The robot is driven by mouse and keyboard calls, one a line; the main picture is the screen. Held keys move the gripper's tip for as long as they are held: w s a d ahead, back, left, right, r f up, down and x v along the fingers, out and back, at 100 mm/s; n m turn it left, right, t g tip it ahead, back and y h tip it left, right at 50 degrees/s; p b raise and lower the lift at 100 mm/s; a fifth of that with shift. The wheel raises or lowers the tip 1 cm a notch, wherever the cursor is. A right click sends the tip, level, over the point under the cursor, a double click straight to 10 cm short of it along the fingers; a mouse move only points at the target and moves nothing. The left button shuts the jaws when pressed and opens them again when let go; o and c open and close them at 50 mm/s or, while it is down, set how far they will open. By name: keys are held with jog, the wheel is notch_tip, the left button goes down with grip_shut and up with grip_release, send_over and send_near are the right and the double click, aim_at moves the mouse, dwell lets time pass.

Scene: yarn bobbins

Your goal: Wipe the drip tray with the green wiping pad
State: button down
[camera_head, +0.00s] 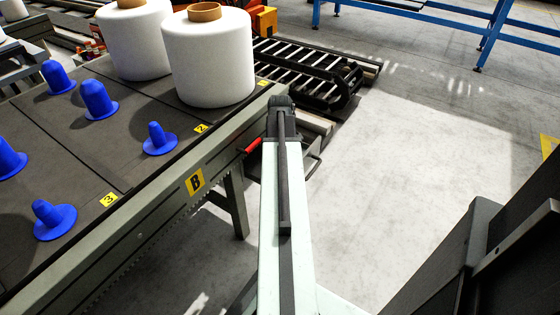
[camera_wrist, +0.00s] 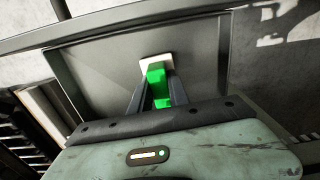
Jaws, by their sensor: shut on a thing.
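My gripper (camera_wrist: 157,92) is shut on the green wiping pad (camera_wrist: 156,74) in the wrist view. The pad is a green block with a pale plate at its far end, held between the two dark fingers. The pad is over a shallow grey metal tray with raised edges, which looks like the drip tray (camera_wrist: 203,68). I cannot tell whether the pad touches the tray's floor. In the head view, my arm hides the gripper and the pad, and only a dark part of the tray (camera_head: 262,168) shows beside the arm.
A table marked B (camera_head: 195,182) with blue pegs stands left of my arm. Two white yarn bobbins (camera_head: 212,62) stand at its far end. A red handle (camera_head: 252,145) is close to my arm. A black roller rack (camera_head: 310,72) lies beyond.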

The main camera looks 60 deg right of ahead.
jog(key=shift+r+p, duration=2.7)
jog(key=shift+r, duration=0.15)
jog(key=shift+r, duration=0.1)
notch_tip(320, 180, up, 3)
jog(key=p, duration=0.3)
